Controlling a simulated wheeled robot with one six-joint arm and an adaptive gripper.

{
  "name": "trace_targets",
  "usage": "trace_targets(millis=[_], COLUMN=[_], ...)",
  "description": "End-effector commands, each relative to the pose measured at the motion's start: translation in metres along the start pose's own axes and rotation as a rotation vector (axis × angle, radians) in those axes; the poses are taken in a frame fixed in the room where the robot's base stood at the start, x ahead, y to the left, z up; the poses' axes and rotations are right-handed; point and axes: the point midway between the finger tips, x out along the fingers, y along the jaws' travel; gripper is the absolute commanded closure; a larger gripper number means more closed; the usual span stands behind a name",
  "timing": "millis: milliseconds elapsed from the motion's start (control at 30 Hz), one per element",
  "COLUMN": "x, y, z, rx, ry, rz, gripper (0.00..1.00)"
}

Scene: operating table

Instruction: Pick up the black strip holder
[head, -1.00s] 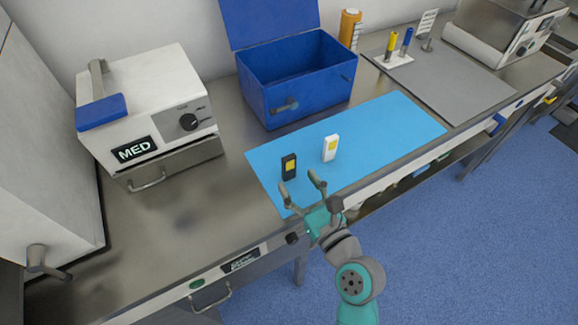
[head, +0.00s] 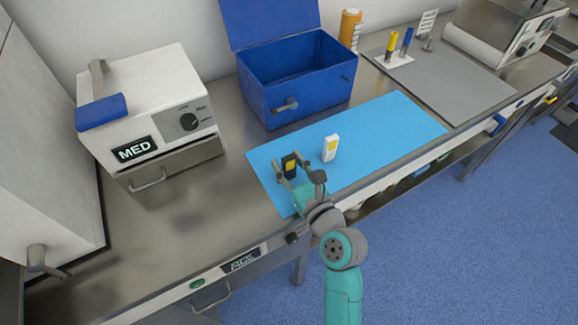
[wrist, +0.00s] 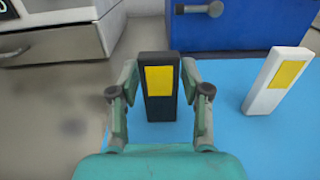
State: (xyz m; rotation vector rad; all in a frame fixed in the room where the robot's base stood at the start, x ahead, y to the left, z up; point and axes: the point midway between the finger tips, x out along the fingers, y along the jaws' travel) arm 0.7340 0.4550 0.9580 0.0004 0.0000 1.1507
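The black strip holder (head: 290,166), a small upright block with a yellow label, stands on the blue mat (head: 391,124). In the wrist view the black strip holder (wrist: 159,95) is centred straight ahead. My gripper (head: 289,168) is at it, with one finger on each side. In the wrist view my gripper (wrist: 160,85) looks open. Its fingertips are close to the holder's two sides; whether they touch it cannot be made out. The holder's lower part is partly hidden by the fingers in the head view.
A white holder (head: 330,148) with a yellow label stands just right of the black one. A blue open box (head: 310,97) is behind the mat. A white MED device (head: 150,110) stands at left. The mat's right part is clear.

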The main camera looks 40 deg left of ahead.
Motion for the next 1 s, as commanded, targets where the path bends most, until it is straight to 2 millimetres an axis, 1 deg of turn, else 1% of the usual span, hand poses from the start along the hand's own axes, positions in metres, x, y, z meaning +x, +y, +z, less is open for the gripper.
trace_targets(millis=[33, 67, 100, 133, 400, 533, 667, 700, 900, 1000], x=[0.0, 0.0, 0.0, 0.0, 0.0, 0.0, 0.0, 0.0, 0.0, 0.0], y=[0.0, 0.0, 0.0, 0.0, 0.0, 0.0, 0.0, 0.0, 0.0, 0.0], z=[0.0, 0.0, 0.0, 0.0, 0.001, 0.009, 0.03, 0.039, 0.075, 0.088], rx=[0.0, 0.0, 0.0, 0.0, 0.0, -0.002, -0.004, -0.004, -0.004, -0.003], ry=[0.0, 0.0, 0.0, 0.0, 0.0, -0.001, -0.003, -0.005, -0.003, -0.003], rz=[0.0, 0.0, 0.0, 0.0, 0.0, 0.001, 0.0, 0.0, -0.001, 0.0], gripper=[0.73, 0.8, 0.9, 0.96, 0.96, 0.96, 0.96, 0.96, 0.96, 0.96])
